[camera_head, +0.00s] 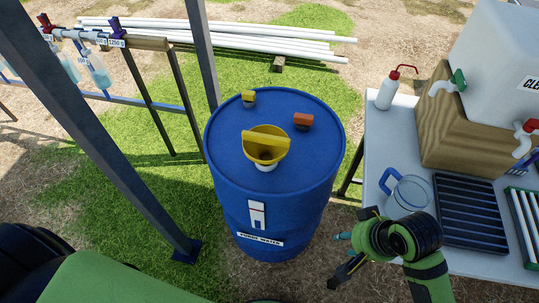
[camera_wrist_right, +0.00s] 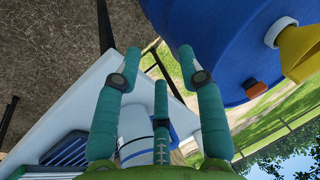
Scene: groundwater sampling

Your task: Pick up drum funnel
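The yellow drum funnel (camera_head: 266,144) stands in the top of the blue drum (camera_head: 275,190), with a yellow flap across its mouth and a white collar below. In the right wrist view the funnel (camera_wrist_right: 300,52) shows at the right edge, partly cut off, beside the blue drum (camera_wrist_right: 225,40). My right gripper (camera_head: 340,258) is low between the drum and the table, right of and apart from the funnel. Its teal fingers (camera_wrist_right: 160,52) are spread open with nothing between them. My left gripper is not in view.
A white table (camera_head: 385,150) at right holds a clear jug (camera_head: 408,194), wash bottle (camera_head: 388,90), black rack (camera_head: 468,212) and white tank (camera_head: 495,60). A yellow cap (camera_head: 249,98) and orange cap (camera_head: 303,120) sit on the drum. A grey post (camera_head: 105,135) stands left.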

